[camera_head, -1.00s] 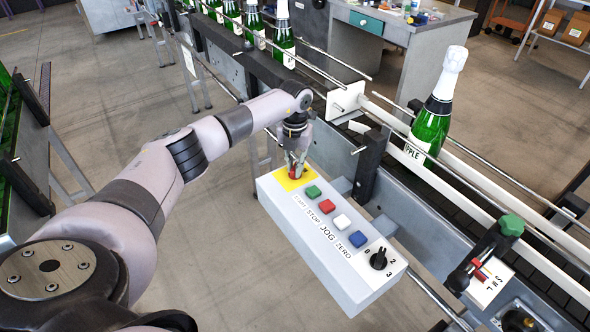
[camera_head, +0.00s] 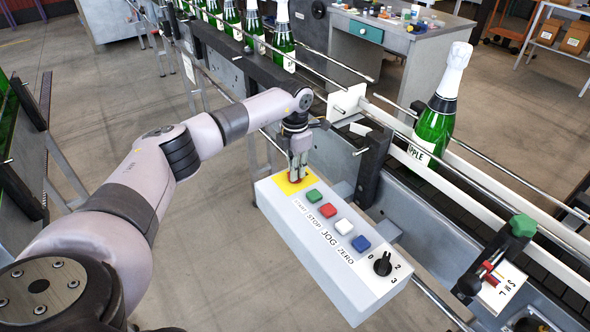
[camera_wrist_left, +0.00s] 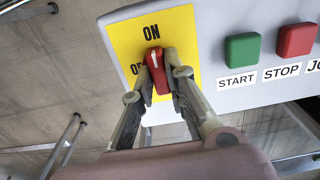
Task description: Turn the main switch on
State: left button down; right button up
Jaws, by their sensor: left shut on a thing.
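The main switch (camera_wrist_left: 154,64) is a red rotary handle on a yellow plate (camera_wrist_left: 181,32) marked ON, with a partly hidden OFF label to its left. In the left wrist view its white mark points up toward ON, with the handle tilted only slightly. My left gripper (camera_wrist_left: 157,78) is shut on the red handle, one finger on each side. In the head view the left gripper (camera_head: 298,174) points down at the yellow plate (camera_head: 284,186) on the white control box (camera_head: 330,275), and its fingers hide most of the switch. My right gripper is not in view.
Beside the switch are green (camera_head: 314,196), red (camera_head: 328,211), white (camera_head: 344,226) and blue (camera_head: 361,243) buttons and a black selector knob (camera_head: 382,263). A green bottle (camera_head: 437,120) stands on the conveyor behind the box. Open floor lies left of the box.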

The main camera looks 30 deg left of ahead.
pick_arm(q)
jog(key=shift+r, duration=0.1)
dwell(0.3)
jog(key=c, duration=1.6)
grip_release()
notch_tip(320, 180, up, 12)
